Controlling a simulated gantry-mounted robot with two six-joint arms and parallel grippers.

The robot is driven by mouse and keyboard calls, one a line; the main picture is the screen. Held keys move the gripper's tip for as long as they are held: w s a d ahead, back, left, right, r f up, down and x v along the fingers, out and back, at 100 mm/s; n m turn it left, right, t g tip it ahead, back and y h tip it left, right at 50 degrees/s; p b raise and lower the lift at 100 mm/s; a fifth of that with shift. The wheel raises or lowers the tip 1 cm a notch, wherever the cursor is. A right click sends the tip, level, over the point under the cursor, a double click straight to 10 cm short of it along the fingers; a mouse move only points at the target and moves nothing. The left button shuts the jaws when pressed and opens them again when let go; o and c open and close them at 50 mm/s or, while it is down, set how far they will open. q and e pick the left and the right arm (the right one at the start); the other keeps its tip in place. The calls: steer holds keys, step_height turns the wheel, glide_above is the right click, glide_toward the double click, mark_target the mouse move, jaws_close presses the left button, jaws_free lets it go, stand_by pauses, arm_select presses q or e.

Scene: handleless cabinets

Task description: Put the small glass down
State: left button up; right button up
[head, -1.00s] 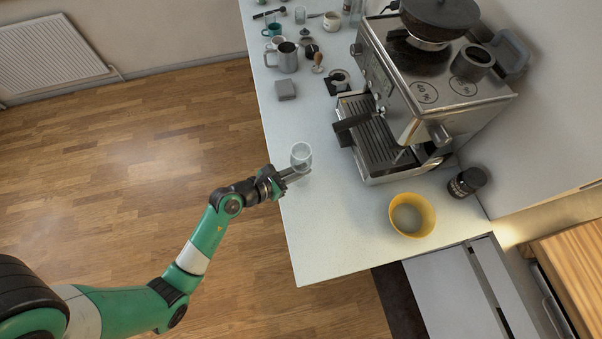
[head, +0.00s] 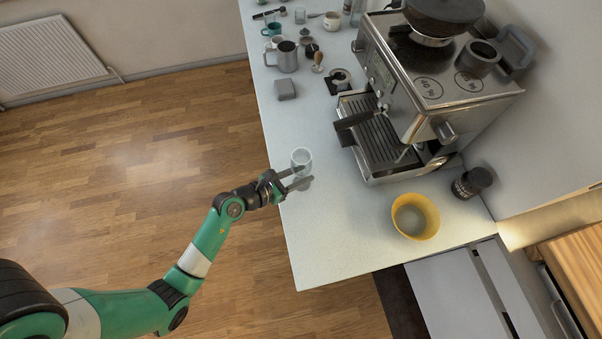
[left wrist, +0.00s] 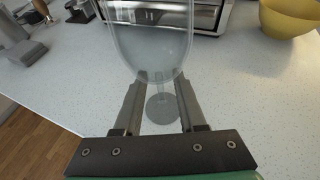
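The small clear glass (head: 301,157) is upright at the left edge of the white counter (head: 335,245) and appears to stand on it. In the left wrist view the glass's rounded bowl (left wrist: 152,45) fills the top middle, with its stem and round foot below. My left gripper (head: 299,176) is low at the glass, its fingers spread. In the left wrist view the left gripper (left wrist: 160,76) has one finger on each side of the stem, with gaps between. My right gripper is in neither view.
A yellow bowl (head: 428,228) and a dark jar (head: 470,183) stand to the right. A steel espresso machine (head: 425,85) stands behind. A metal pitcher (head: 285,57), a grey block (head: 285,89) and several cups are farther back. The counter's front part is clear.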

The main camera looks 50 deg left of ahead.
arm_select(q)
steer(key=shift+r, duration=0.1)
steer(key=shift+s+r, duration=0.2)
steer(key=shift+s, duration=0.1)
steer(key=p+v, duration=0.2)
steer(key=v, duration=0.9)
steer(key=shift+s, duration=0.15)
steer(key=shift+r, duration=0.1)
